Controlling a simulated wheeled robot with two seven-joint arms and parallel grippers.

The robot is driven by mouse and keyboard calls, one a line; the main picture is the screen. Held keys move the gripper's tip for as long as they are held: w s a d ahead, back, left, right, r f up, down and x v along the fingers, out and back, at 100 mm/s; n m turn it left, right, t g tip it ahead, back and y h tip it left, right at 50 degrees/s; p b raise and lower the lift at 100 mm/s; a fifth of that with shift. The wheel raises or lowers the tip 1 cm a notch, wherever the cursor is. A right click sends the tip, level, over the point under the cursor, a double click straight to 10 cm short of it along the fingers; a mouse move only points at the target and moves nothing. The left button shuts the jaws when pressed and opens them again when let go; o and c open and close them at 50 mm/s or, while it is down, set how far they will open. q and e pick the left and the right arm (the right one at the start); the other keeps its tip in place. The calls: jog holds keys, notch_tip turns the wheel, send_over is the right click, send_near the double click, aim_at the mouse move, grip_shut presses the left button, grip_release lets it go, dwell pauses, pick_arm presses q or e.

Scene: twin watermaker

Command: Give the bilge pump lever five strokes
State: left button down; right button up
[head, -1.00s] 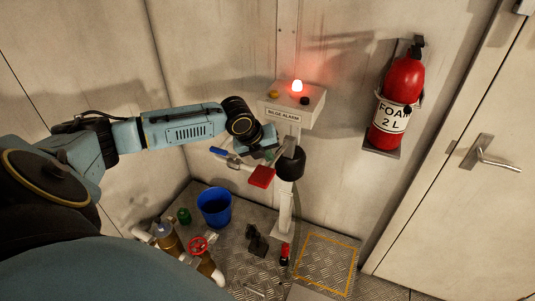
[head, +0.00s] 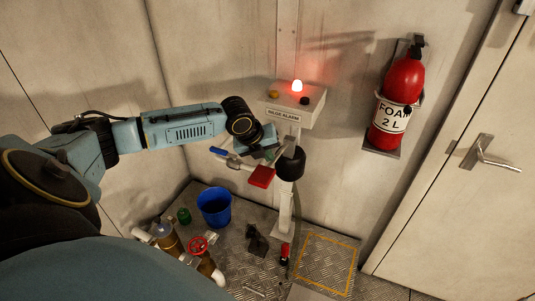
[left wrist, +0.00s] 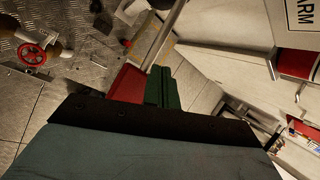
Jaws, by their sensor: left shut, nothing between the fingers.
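My left gripper (head: 270,152) is shut and empty, beside the post (head: 286,208) under the bilge alarm box. A blue-ended handle (head: 218,151) sticks out left of the red block. I cannot tell which part is the pump lever. My right gripper is not in view.
The bilge alarm box (head: 292,108) has a lit red lamp (head: 297,86). A foam extinguisher (head: 396,100) hangs on the wall. On the floor are a blue bucket (head: 214,208), a red valve wheel (head: 198,246) and a black object (head: 257,242). The yellow-marked floor patch (head: 326,262) looks clear.

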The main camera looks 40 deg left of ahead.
aim_at(263, 170)
pick_arm(q)
jog(key=shift+f, duration=0.1)
dwell(0.7)
jog(key=shift+s+f, duration=0.1)
jog(key=shift+f, duration=0.25)
jog(key=shift+s+d+f+b, duration=0.1)
jog(key=shift+s+f+b, duration=0.15)
jog(key=shift+f, duration=0.75)
jog(key=shift+s+d+f+b, duration=0.15)
jog(key=shift+f+b, duration=0.15)
jog(key=shift+f, duration=0.7)
jog(key=shift+s+d+f+b, duration=0.1)
jog(key=shift+s+f+b, duration=0.15)
jog(key=shift+f, duration=0.75)
dwell(2.3)
jog(key=shift+r, duration=0.15)
jog(key=r+p, duration=0.3)
jog(key=w+r+p, duration=0.1)
jog(key=r+p, duration=0.1)
jog(key=shift+a+r+p, duration=0.15)
jog(key=shift+r+p, duration=0.15)
jog(key=shift+s+r, duration=0.1)
jog(key=shift+r, duration=0.35)
jog(key=shift+a, duration=0.1)
